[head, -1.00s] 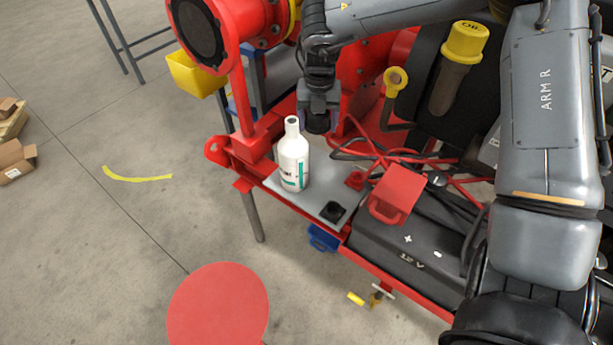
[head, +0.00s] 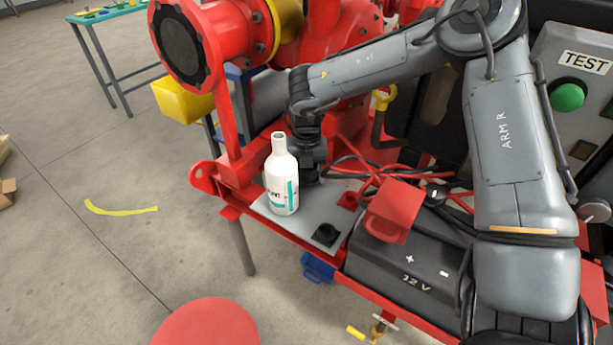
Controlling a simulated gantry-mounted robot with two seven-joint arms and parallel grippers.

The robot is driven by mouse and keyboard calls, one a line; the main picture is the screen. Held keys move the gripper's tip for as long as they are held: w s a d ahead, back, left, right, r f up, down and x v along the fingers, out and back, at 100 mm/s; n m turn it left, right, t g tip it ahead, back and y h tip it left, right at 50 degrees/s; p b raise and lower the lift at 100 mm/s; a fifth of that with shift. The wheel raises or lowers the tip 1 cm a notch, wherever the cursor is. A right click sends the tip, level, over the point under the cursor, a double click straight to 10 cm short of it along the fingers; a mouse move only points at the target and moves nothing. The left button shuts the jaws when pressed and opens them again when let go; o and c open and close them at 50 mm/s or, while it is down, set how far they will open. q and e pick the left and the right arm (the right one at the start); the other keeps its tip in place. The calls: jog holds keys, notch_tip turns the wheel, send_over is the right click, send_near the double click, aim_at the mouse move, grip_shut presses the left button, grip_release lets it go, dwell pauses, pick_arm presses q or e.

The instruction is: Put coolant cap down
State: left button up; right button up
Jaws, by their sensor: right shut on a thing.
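My right gripper (head: 308,174) points down just behind and right of the white bottle, low over the grey plate (head: 272,218). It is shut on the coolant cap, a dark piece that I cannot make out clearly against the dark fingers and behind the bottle. I cannot tell whether the cap touches the plate. The white coolant bottle (head: 281,180) stands upright on the plate with its neck open. My left gripper is not in view.
A black square piece (head: 326,235) and a small red piece (head: 348,201) sit on the plate. Red cables (head: 385,178) lie close to the gripper's right. The 12 V battery (head: 415,255) with a red cover (head: 393,211) stands right of the plate.

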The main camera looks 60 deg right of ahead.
jog(key=shift+f, duration=0.1)
jog(key=o, duration=1.2)
jog(key=shift+c, duration=0.2)
jog(key=shift+r, duration=0.2)
notch_tip(320, 180, up, 10)
jog(key=p, duration=0.5)
jog(key=shift+r+p, duration=0.35)
jog(key=shift+r, duration=0.65)
